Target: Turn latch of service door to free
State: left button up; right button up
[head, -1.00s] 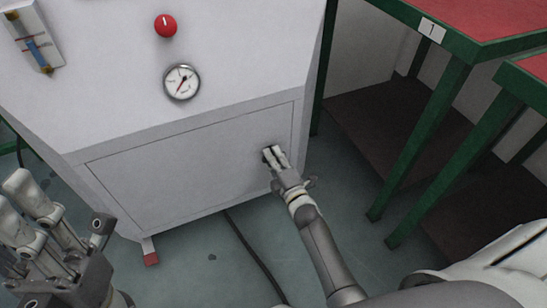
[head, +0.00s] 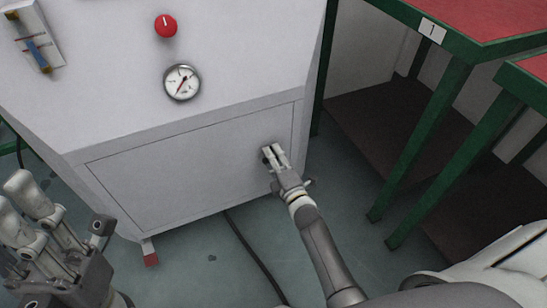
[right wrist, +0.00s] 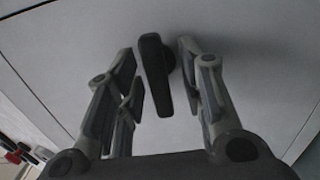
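The service door (head: 180,165) is a flat panel low on the front of the pale grey generator, and it looks closed. Its latch (right wrist: 155,72) is a dark elongated handle, nearly upright in the right wrist view and slightly tilted. My right gripper (head: 273,153) is at the right part of the door. In the head view the fingers mostly hide the latch. My left gripper (head: 60,215) is open and empty, away from the door.
Green-framed tables (head: 455,75) stand close on the right. A dark cable (head: 250,250) lies on the floor.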

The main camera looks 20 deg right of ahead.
jog(key=s, duration=1.2)
jog(key=shift+d, duration=0.2)
